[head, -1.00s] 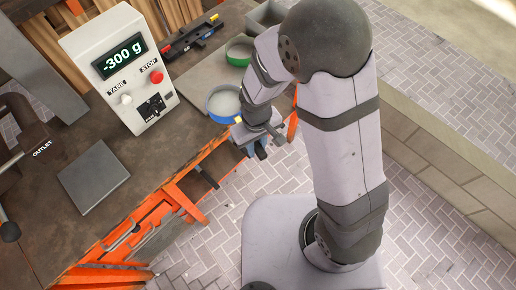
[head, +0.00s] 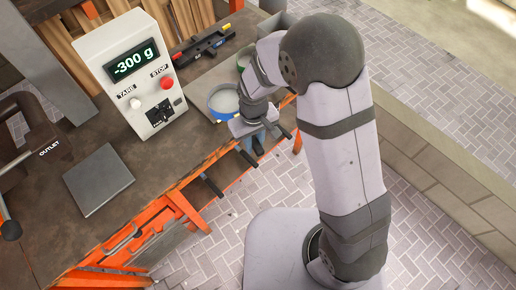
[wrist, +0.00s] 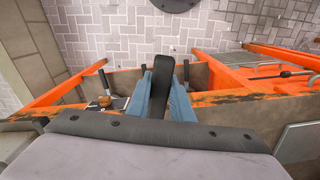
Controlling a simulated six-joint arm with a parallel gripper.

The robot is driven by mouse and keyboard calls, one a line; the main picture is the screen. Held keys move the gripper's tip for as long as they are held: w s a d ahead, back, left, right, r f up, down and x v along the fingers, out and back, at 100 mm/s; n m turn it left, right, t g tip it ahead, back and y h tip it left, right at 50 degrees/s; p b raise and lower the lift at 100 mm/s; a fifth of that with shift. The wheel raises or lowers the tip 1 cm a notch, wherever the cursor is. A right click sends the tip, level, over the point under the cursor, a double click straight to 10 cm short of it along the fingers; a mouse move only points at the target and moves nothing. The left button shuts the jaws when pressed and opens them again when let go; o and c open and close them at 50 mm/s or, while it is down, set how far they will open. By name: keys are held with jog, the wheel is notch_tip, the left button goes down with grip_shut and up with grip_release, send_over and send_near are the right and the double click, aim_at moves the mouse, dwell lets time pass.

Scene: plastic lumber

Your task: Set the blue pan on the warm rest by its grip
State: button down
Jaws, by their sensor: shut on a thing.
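The blue pan (head: 223,101) is a round, shallow pan with a blue rim and pale inside, near the front edge of the bench in the head view. It looks level. My gripper (head: 257,143) is just in front of it, at the bench edge. In the wrist view, its two blue fingers (wrist: 163,78) are shut on a dark bar (wrist: 163,88), which looks like the pan's grip. My arm hides where grip and pan join. A grey slab (head: 202,88) lies beneath or beside the pan; whether they touch, and whether it is the warm rest, I cannot tell.
A green-rimmed pan (head: 243,60) is partly behind my arm. Dark rods (head: 211,186) jut from the orange bench front. A black rail (head: 203,46) lies behind.

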jog(key=shift+w+a+f+b, duration=0.15)
jog(key=shift+w+a+b, duration=0.15)
jog(key=shift+w+a, duration=1.05)
jog(key=shift+w+a+f+b, duration=0.1)
jog(key=shift+w+a+b, duration=0.35)
jog(key=shift+w, duration=1.55)
jog(key=shift+w+a+f+b, duration=0.1)
jog(key=shift+w+a+f, duration=0.05)
jog(key=shift+w+a, duration=1.3)
jog(key=shift+w+d+f+b, duration=0.15)
jog(key=shift+f+b, duration=0.2)
jog(key=shift+f, duration=0.25)
jog(key=shift+w+d+f+b, duration=0.15)
jog(key=shift+f+b, duration=0.2)
jog(key=shift+f, duration=0.25)
jog(key=c, duration=1.5)
grip_release()
jog(key=shift+s, duration=0.1)
jog(key=shift+s+d+f, duration=0.1)
jog(key=shift+r+b, duration=1.25)
jog(key=shift+r, duration=2.5)
